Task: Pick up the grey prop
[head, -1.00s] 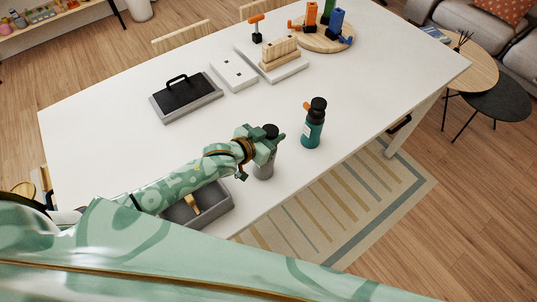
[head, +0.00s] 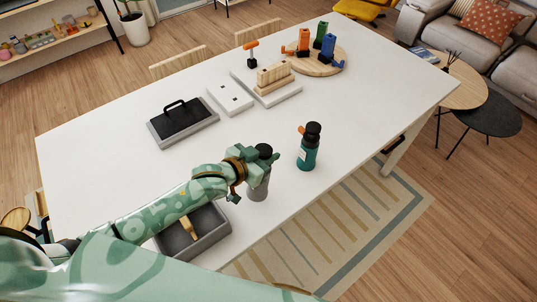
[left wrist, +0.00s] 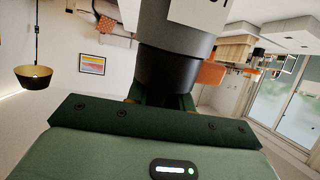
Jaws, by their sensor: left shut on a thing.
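The grey prop, a grey bottle with a black cap (head: 258,190), stands upright near the table's front edge. My left gripper (head: 262,165) is shut on its upper part, with the cap showing above the fingers. Whether its base touches the table I cannot tell. In the left wrist view the prop (left wrist: 175,35) fills the top middle as a dark, close shape with a pale label, and the jaws below hold it. My right gripper is not in view.
A teal bottle with a black cap (head: 307,153) stands just right of the prop on the white table (head: 120,135). A grey open tray (head: 210,240) lies to its left. A black-handled grey board (head: 183,122) and white blocks (head: 230,98) stand farther back. The table's middle is bare.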

